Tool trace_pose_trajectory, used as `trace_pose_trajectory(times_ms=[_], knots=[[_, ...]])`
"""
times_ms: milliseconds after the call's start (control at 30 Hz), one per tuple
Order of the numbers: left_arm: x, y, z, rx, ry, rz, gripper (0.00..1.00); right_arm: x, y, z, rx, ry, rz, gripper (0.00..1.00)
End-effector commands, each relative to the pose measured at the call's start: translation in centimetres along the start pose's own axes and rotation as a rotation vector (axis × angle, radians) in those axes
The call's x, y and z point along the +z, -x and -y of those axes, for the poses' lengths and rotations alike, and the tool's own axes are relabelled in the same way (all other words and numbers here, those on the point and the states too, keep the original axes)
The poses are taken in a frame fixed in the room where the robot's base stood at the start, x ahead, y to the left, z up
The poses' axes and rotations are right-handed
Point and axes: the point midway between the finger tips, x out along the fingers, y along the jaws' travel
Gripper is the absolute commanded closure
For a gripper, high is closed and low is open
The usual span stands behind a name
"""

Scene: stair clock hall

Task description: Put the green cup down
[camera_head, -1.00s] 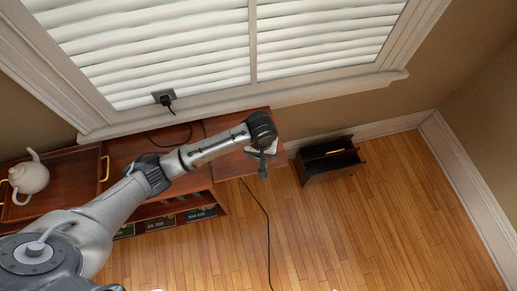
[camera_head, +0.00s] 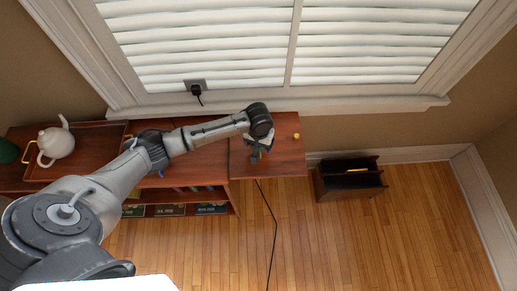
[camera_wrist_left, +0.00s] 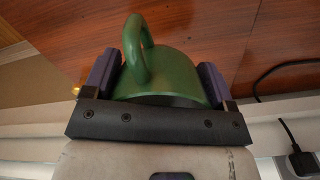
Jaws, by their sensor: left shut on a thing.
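My left gripper (camera_head: 258,152) is over the right end of the wooden cabinet top (camera_head: 285,157) in the head view. In the left wrist view, the green cup (camera_wrist_left: 170,78) sits between the two purple-padded fingers of this gripper (camera_wrist_left: 160,82), which is shut on it. The cup's looped handle (camera_wrist_left: 136,45) points away from the wrist. In the head view the cup is mostly hidden by the gripper. I cannot tell whether the cup touches the wood. My right gripper is not in view.
A white teapot (camera_head: 56,143) stands on a brown tray (camera_head: 88,155) at the left. A dark green object (camera_head: 8,151) is at the left edge. A dark open box (camera_head: 348,181) stands on the floor. A black cord (camera_head: 273,225) hangs in front of the cabinet.

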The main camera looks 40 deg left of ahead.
Motion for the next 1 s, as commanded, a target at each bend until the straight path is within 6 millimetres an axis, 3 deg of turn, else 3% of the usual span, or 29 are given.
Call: trace_pose_trajectory(times_ms=[167,467,867,900,1000], knots=[[-0.1,-0.6,0.1,0.001,0.000,0.000,0.53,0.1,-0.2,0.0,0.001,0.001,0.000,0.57],[0.0,-4.0,0.1,0.001,0.001,-0.001,0.53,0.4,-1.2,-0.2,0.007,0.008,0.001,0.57],[0.0,-4.2,0.1,0.001,0.000,-0.001,0.53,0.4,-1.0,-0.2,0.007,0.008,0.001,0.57],[0.0,-4.3,0.1,0.000,0.000,0.000,0.21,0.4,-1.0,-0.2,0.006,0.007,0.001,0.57],[0.0,-4.3,0.1,0.000,0.000,0.000,0.11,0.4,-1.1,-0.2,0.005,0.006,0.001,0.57]])
